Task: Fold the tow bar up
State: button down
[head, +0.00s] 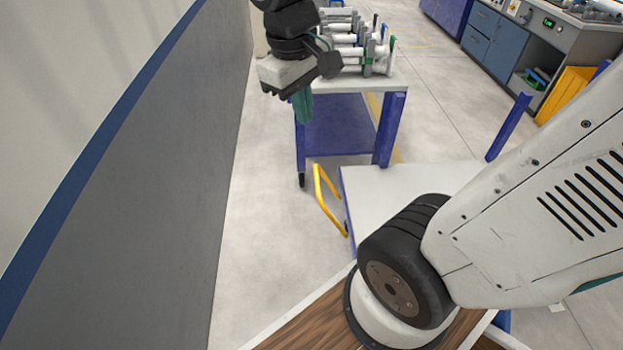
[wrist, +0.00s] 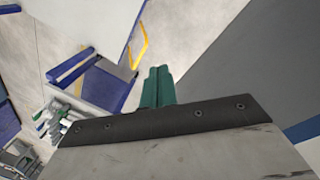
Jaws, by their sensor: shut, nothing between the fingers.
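The tow bar (head: 322,200) is a thin yellow loop low at the left edge of the white-topped cart (head: 395,188). It sticks out to the left over the floor and looks lowered, though its exact angle is hard to judge. It also shows in the wrist view (wrist: 141,48), beside the cart's white top (wrist: 88,20). My gripper (head: 304,110) has teal fingers that are together and empty. It hangs above and apart from the tow bar, in front of the blue cart. The fingers also show in the wrist view (wrist: 157,84).
A blue cart (head: 338,130) behind carries several white pipes in holders (head: 362,48). A grey wall panel (head: 170,180) stands along the left. Bare floor (head: 265,230) lies between the wall and the tow bar. Blue cabinets (head: 498,45) and a yellow bin (head: 565,95) stand at the right.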

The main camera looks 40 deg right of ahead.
jog(key=w+d+f+n+g+h, duration=0.1)
jog(key=w+d+f+n, duration=0.2)
jog(key=w+f, duration=0.8)
jog(key=w+d+f+n+g+h, duration=0.2)
jog(key=w+f+n, duration=0.2)
jog(key=w+f, duration=0.7)
notch_tip(320, 180, down, 13)
jog(key=d+n, duration=0.2)
jog(key=s+d+f, duration=0.4)
jog(key=d+f, duration=0.2)
jog(key=f, duration=0.1)
jog(key=shift+s+d+f, duration=0.25)
jog(key=shift+d, duration=0.1)
